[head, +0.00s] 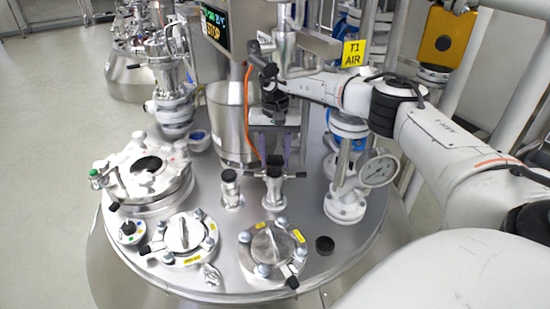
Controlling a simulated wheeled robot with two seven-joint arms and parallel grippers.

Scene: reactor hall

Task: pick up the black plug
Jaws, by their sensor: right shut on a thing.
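My right gripper (274,150) reaches in from the right over the reactor lid, fingers pointing down. It is shut on a small dark piece, apparently the black plug (275,161), just above or at the top of the right one of two short steel valve stubs (274,190). The piece is small and partly covered by the fingers, and I cannot tell whether it touches the stub. My left gripper is not in view.
The steel lid (215,255) is crowded. A steel funnel-like vessel (228,125) stands just left of my gripper.

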